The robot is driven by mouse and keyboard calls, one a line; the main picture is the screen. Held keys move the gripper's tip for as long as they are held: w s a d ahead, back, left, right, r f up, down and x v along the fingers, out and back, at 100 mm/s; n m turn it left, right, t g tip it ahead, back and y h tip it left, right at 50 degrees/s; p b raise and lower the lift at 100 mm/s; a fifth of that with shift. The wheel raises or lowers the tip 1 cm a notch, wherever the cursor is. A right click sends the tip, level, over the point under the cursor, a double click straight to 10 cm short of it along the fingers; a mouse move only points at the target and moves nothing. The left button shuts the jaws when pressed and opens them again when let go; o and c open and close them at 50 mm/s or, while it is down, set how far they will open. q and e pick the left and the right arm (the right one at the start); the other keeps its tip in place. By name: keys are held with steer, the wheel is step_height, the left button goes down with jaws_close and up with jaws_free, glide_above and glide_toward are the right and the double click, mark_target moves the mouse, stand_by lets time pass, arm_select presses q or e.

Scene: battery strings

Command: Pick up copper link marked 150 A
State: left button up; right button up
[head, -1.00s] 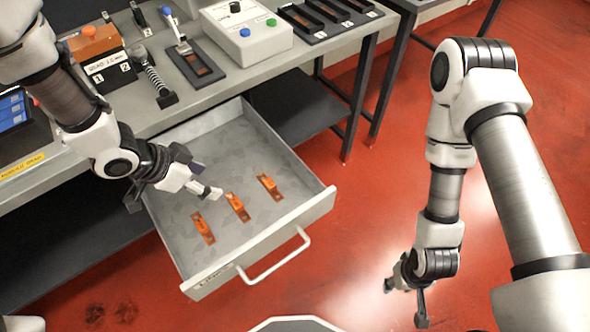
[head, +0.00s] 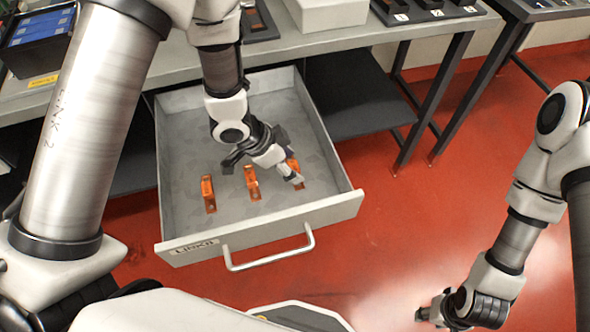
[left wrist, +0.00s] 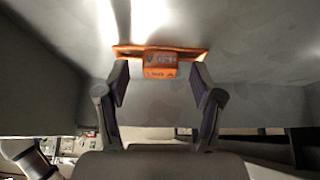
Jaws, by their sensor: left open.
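Three orange copper links lie in the open drawer (head: 335,207): a left one (head: 208,195), a middle one (head: 251,182) and a right one (head: 294,163). Their ratings are too small to read in the head view. My left gripper (head: 281,166) is low in the drawer at the right link and partly hides it. In the left wrist view, an orange link (left wrist: 158,62) with a raised, marked middle lies just beyond the tips of my open left gripper (left wrist: 158,84). Its marking is too blurred to read. My right gripper (head: 432,314) hangs over the floor, its opening unclear.
The drawer has a front handle (head: 270,262) and a label (head: 193,247), with walls close around my left gripper. The workbench (head: 375,35) stands behind, with a white box (head: 325,14) on it. Red floor (head: 400,230) is clear at right.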

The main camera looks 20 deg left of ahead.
arm_select(q)
steer(key=shift+w+d+f, duration=0.15)
steer(key=shift+d+f, duration=0.05)
steer(key=shift+f, duration=0.15)
jaws_close()
steer(key=shift+r, duration=0.15)
